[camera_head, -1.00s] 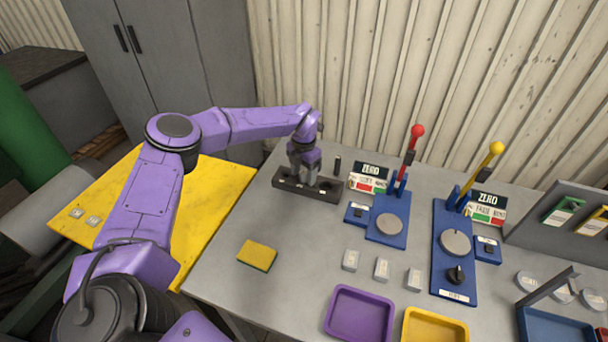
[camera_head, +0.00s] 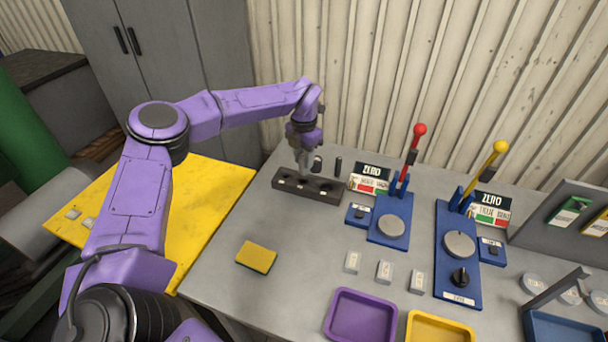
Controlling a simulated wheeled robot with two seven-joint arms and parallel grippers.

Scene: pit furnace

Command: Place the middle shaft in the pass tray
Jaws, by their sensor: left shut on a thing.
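My left gripper (camera_head: 303,164) is shut just above the dark shaft rack (camera_head: 331,192) at the back left of the grey table. A short dark shaft (camera_head: 317,164) shows at its fingers, raised over the rack; the fingers hide part of it. Another dark shaft (camera_head: 338,167) stands upright at the rack's right end. The rack shows dark round openings below the gripper. A purple tray (camera_head: 334,322), a yellow tray (camera_head: 411,325) and a blue tray (camera_head: 530,322) lie along the front edge, partly cut off. I cannot tell which is the pass tray. My right gripper is not in view.
Two blue gauge stands (camera_head: 388,236) with upright red-knobbed (camera_head: 420,130) and yellow-knobbed (camera_head: 501,147) levers rise right of the rack. A yellow sponge (camera_head: 257,257) and small pale blocks (camera_head: 385,271) lie in front. The table between sponge and rack is clear.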

